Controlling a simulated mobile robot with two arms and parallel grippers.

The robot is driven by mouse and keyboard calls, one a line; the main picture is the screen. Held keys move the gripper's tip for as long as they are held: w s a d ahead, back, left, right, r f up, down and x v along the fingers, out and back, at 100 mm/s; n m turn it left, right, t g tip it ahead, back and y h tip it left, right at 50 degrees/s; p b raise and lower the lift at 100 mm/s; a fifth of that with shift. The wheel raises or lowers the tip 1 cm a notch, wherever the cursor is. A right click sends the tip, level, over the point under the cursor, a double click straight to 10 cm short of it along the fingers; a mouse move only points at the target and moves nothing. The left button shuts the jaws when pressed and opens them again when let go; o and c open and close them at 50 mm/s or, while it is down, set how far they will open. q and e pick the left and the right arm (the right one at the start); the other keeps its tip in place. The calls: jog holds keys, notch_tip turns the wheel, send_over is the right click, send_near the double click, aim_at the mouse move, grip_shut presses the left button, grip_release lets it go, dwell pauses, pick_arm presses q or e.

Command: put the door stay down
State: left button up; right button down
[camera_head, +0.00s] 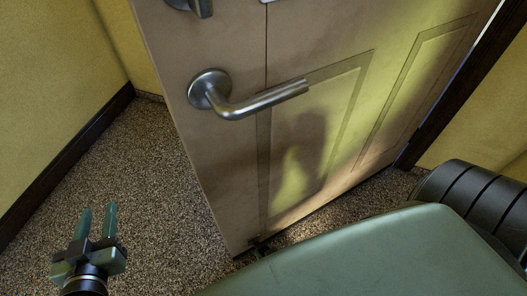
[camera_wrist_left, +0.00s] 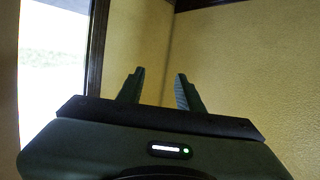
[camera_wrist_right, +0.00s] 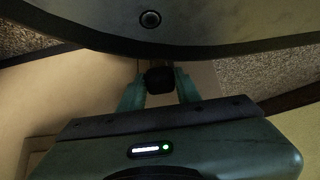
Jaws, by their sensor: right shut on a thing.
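The door stay (camera_head: 258,244) shows as a small dark piece at the bottom of the beige door (camera_head: 225,150), near its free edge; its lower part is hidden behind my green body. In the right wrist view, my right gripper (camera_wrist_right: 160,84) is shut on a black block that looks like the end of the door stay (camera_wrist_right: 159,79). My right gripper is hidden in the head view. My left gripper (camera_head: 97,210) is open and empty, over the floor at the lower left; its spread fingers also show in the left wrist view (camera_wrist_left: 159,76).
The door stands ajar, with a metal lever handle (camera_head: 245,102) jutting out. A yellow wall (camera_head: 50,80) with a dark skirting board (camera_head: 70,155) runs along the left. The speckled floor (camera_head: 150,190) between them is clear. A bright opening (camera_wrist_left: 52,75) shows in the left wrist view.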

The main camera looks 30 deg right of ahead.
pick_arm(q)
jog(key=shift+w+d+r+t, duration=0.1)
jog(key=shift+w+r+t, duration=0.15)
jog(key=shift+r, duration=0.25)
pick_arm(e)
jog(key=shift+s+a+f, duration=0.15)
jog(key=shift+s+f, duration=0.35)
jog(key=shift+s, duration=0.1)
jog(key=c, duration=1)
grip_release()
jog(key=shift+w, duration=0.1)
jog(key=shift+w+a+r, duration=0.1)
jog(key=shift+r, duration=0.1)
pick_arm(q)
jog(key=s+a+f+g+y+p, duration=0.2)
jog(key=s+a+f+g+p, duration=0.1)
jog(key=s+f+g, duration=0.4)
jog(key=shift+s+a+f+g, duration=0.35)
jog(key=shift+s+a+f, duration=0.2)
jog(key=shift+s+f, duration=1.1)
pick_arm(e)
jog(key=v, duration=0.7)
jog(key=shift+s+d, duration=0.25)
jog(key=shift+s, duration=0.15)
